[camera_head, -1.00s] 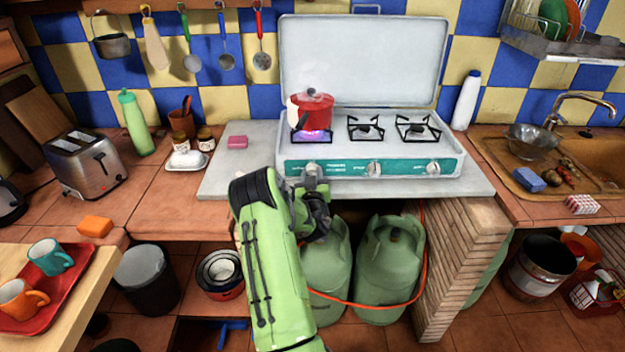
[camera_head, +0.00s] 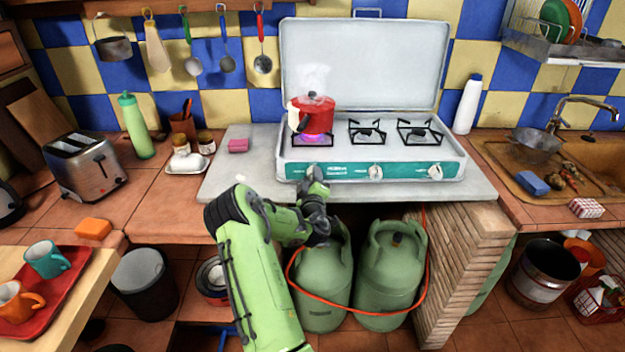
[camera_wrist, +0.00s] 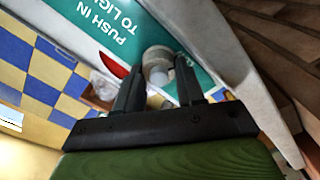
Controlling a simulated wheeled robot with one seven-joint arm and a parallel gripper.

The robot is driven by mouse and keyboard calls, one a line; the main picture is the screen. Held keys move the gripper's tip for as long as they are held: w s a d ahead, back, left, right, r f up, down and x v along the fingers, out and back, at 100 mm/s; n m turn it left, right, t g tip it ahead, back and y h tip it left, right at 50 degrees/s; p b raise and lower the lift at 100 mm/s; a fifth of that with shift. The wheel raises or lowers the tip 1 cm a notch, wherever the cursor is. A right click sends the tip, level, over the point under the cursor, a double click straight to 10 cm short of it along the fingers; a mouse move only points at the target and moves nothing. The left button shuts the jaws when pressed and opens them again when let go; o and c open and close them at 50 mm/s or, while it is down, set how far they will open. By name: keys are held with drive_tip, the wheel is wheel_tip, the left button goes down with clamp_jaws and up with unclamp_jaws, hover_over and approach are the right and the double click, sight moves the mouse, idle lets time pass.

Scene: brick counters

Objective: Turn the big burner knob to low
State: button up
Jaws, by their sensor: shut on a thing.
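The white stove (camera_head: 465,165) has a teal front strip with three knobs. My gripper (camera_head: 313,182) is at the left knob (camera_head: 313,170), below the lit burner, and partly covers it. In the wrist view, my gripper's two dark fingers (camera_wrist: 160,80) stand on either side of the pale round knob (camera_wrist: 157,64) and are shut on it. Lettering reading "PUSH IN TO LIGHT", partly cut off, and a red wedge mark show beside it. A purple-blue flame (camera_head: 314,136) burns under the red pot (camera_head: 317,112), which steams. The knob's exact setting is unclear.
The middle knob (camera_head: 376,171) and right knob (camera_head: 435,172) are free, and their burners hold nothing. Two green gas bottles (camera_head: 396,275) with an orange hose stand below the counter, close to my arm. A pink sponge (camera_head: 238,145) lies left of the stove.

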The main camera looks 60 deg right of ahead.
drive_tip(key=shift+n, duration=0.3)
drive_tip(key=o, duration=1)
drive_tip(key=shift+o, duration=0.2)
drive_tip(key=b+v, duration=0.8)
drive_tip(key=v, duration=0.7)
drive_tip(key=shift+a+b, duration=0.4)
drive_tip(key=shift+s, duration=0.15)
